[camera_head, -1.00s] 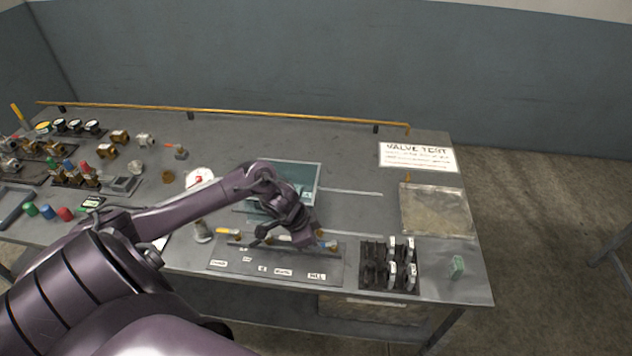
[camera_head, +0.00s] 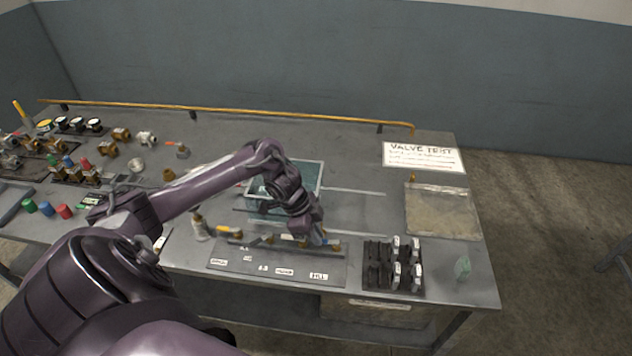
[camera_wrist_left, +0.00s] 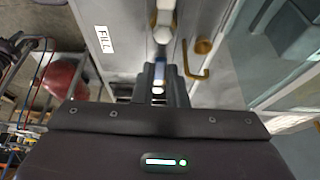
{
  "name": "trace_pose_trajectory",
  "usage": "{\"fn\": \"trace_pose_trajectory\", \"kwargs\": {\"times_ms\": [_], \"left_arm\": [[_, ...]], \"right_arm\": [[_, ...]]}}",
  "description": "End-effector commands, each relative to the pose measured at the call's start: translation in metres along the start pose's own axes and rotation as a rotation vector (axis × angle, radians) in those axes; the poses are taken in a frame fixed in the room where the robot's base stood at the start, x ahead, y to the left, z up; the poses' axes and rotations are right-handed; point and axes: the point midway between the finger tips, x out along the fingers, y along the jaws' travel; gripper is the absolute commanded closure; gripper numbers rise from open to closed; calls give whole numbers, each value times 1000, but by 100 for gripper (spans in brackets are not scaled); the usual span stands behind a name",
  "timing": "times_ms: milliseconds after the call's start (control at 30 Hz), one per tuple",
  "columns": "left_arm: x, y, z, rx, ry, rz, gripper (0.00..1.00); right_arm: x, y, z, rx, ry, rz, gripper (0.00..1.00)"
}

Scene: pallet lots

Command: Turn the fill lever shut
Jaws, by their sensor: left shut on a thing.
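The valve panel (camera_head: 231,266) lies along the front of the bench with several small levers and white labels. The FILL label (camera_head: 318,277) is at its right end and also shows in the left wrist view (camera_wrist_left: 103,39). My left gripper (camera_head: 309,239) is down at the panel's right end, behind that label. In the left wrist view my left gripper (camera_wrist_left: 160,78) is shut on the fill lever, a narrow blue and white piece between the fingers. A pale valve part (camera_wrist_left: 162,33) is just beyond the fingertips. The arm hides part of the lever row. My right gripper is out of view.
A glass-walled tank (camera_head: 308,178) stands behind the gripper. A dark rack (camera_head: 375,283) with white-topped pieces is close to its right. A brass hook (camera_wrist_left: 201,71) is beside the fingers. The back middle of the bench is clear.

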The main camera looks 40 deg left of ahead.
Motion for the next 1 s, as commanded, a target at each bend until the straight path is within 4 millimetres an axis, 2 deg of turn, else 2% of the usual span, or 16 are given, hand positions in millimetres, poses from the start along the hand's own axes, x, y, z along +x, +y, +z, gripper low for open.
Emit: {"fn": "trace_pose_trajectory", "kwargs": {"times_ms": [133, 167, 300, 333, 733, 867, 1000], "left_arm": [[0, 0, 1, 1, -4, 0, 100], [0, 0, 1, 1, -4, 0, 85], [0, 0, 1, 0, -3, -1, 67], [0, 0, 1, 0, -2, -1, 66], [-1, 1, 0, -22, -1, -11, 66], [-3, 7, -1, -93, -1, -37, 66], [-2, 17, -3, -236, -1, -95, 66]], "right_arm": [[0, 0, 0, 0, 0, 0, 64], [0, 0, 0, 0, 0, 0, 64], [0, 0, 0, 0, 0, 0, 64], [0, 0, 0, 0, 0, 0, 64], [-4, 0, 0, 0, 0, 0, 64], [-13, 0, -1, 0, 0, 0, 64], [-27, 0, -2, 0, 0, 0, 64]]}}
